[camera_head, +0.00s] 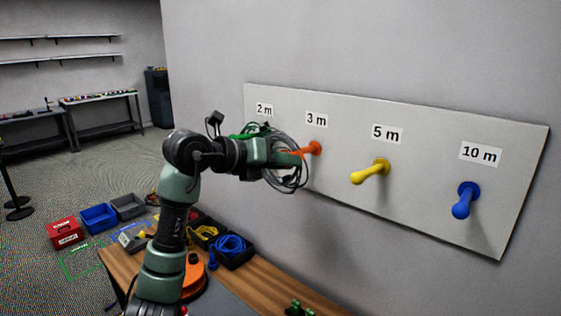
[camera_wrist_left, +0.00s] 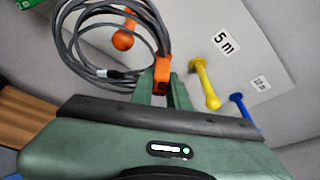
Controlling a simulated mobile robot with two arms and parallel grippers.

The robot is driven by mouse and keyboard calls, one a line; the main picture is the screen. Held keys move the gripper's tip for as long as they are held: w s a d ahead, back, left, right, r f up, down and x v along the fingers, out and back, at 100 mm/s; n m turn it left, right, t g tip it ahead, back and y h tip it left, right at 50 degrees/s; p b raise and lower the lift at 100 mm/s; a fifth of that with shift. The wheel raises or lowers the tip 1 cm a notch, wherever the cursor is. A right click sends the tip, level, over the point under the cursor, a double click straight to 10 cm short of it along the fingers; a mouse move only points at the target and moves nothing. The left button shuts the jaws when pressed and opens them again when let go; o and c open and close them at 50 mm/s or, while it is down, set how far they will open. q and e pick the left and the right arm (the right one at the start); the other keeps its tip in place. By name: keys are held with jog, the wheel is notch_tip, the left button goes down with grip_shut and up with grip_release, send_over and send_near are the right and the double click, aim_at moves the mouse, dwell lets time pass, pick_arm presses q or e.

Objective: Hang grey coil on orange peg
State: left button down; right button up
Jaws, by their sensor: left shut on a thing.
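The grey coil (camera_head: 296,181) is a bundle of grey loops with an orange clip (camera_wrist_left: 162,72). My left gripper (camera_wrist_left: 160,88) is shut on it at the clip and holds it up at the wall board. The orange peg (camera_head: 314,148) sits under the "3 m" label. In the left wrist view the peg's round tip (camera_wrist_left: 123,41) shows inside the coil's loop outline. I cannot tell whether the loop is around the peg or only in front of it. A green part (camera_head: 298,309) at the bottom edge may be my right gripper; its jaws are unclear.
The board (camera_head: 420,205) also has a yellow peg (camera_head: 371,171) and a blue peg (camera_head: 466,199), both bare. A green coil (camera_head: 253,129) is by the "2 m" label, partly behind my arm. Below, a wooden table (camera_head: 262,285) has a blue coil (camera_head: 231,245) in a dark bin.

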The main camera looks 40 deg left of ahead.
pick_arm(q)
jog(key=a+x, duration=0.2)
jog(key=x, duration=0.9)
jog(key=shift+w, duration=0.45)
dwell(0.5)
jog(key=shift+d+f, duration=0.1)
jog(key=shift+f, duration=0.15)
jog(key=c, duration=1.4)
grip_release()
jog(key=shift+c, duration=0.2)
jog(key=shift+o, duration=0.7)
jog(key=shift+s+d+r, duration=0.1)
